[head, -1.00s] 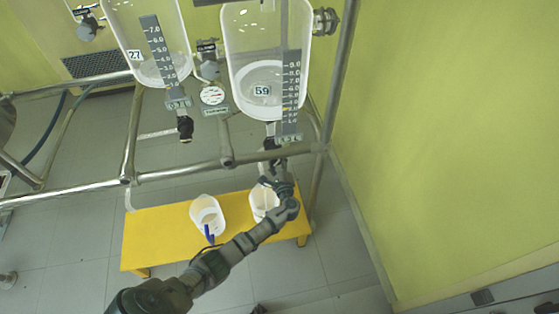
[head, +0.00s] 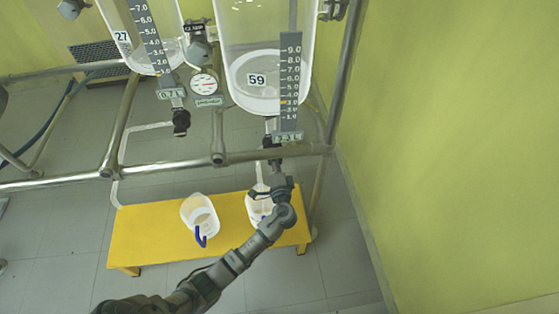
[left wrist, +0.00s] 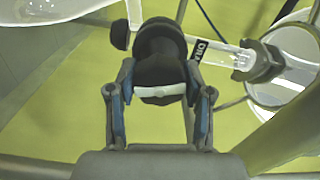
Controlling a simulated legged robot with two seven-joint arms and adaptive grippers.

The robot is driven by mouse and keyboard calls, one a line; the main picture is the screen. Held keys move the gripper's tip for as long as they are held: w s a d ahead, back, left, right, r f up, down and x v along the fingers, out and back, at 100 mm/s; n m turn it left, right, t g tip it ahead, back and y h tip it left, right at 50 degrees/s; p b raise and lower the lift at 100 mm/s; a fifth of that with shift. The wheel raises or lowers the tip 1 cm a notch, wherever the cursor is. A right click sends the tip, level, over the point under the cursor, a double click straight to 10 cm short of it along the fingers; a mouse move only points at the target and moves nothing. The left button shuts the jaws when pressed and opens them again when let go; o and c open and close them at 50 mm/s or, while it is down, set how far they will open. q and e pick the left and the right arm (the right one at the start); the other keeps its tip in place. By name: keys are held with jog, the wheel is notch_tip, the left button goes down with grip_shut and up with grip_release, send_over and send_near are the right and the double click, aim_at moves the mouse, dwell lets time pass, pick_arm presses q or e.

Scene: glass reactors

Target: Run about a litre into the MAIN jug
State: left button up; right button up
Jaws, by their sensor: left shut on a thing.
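My left gripper (head: 275,170) is under the right glass vessel (head: 262,75), marked 59, at its dark drain valve (head: 271,141). In the left wrist view the gripper (left wrist: 158,92) is shut on the dark valve handle (left wrist: 158,45), which has a pale bar across it. A white jug (head: 258,208) stands below that valve, partly hidden by my arm. A second white jug (head: 200,213) with a blue handle stands to its left. I cannot read MAIN on either jug. A pale vertical line shows above the right jug; I cannot tell whether it is liquid or tube. My right gripper is out of view.
Both jugs stand on a yellow bench (head: 140,240). The left vessel (head: 150,40), marked 27, hangs above with its own valve (head: 181,121). A metal pipe frame (head: 180,165) crosses in front of the bench. A green wall (head: 450,150) closes off the right.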

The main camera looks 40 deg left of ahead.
pick_arm(q)
jog(key=shift+s+f+n+b, duration=0.2)
jog(key=shift+f+n+b, duration=0.1)
jog(key=shift+f+n, duration=0.25)
jog(key=shift+a+r, duration=0.1)
jog(key=o, duration=1.2)
jog(key=shift+c, duration=0.2)
jog(key=shift+r, duration=0.1)
jog(key=v, duration=1.2)
jog(key=shift+w, duration=0.15)
